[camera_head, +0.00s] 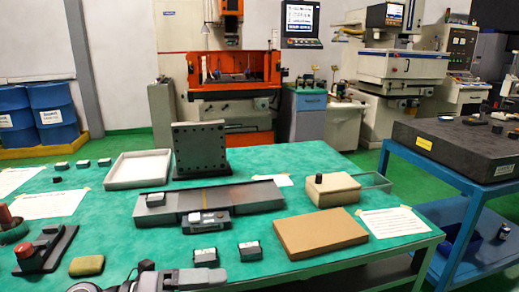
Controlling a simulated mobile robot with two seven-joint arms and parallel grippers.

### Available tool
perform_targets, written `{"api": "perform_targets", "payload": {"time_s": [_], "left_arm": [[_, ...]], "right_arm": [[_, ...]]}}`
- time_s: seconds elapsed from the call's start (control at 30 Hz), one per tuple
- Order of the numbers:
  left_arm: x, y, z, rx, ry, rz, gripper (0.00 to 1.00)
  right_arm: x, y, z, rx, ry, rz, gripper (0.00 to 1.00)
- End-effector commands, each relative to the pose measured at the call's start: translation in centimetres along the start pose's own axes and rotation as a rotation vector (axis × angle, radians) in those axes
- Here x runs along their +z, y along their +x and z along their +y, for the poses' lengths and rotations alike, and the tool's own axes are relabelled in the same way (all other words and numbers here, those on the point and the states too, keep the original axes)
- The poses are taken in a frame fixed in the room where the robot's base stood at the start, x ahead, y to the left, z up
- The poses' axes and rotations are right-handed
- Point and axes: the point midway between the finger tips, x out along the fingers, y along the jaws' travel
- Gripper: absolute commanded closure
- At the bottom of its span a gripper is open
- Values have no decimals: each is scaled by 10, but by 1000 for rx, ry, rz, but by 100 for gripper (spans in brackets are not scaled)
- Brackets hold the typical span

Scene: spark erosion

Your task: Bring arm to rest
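A grey and black part of my arm (150,280) shows at the bottom edge, left of centre, in front of the table's near edge. It seems to be my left arm. Its fingertips cannot be made out, and I cannot tell whether it holds anything. A small dark block with a pale top (205,257) appears just behind it, and I cannot tell whether they touch. My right arm and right gripper are not in view.
The green table (285,225) carries a long grey plate (235,197), an upright drilled plate (200,148), a white tray (138,169), a brown board (320,232) and a beige box (333,190). A blue cart (470,185) with a dark slab stands at right.

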Motion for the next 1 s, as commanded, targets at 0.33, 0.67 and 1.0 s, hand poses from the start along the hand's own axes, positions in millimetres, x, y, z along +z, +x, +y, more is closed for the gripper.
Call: {"api": "perform_targets", "payload": {"time_s": [0.33, 0.67, 1.0], "left_arm": [[16, -47, 32, -575, -711, -558, 11], [-58, -113, 195, -568, -1517, -1166, 11], [-121, -123, 246, -462, -1813, -1322, 11]], "right_arm": [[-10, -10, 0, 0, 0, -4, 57], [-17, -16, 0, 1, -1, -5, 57], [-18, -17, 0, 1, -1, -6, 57]]}}
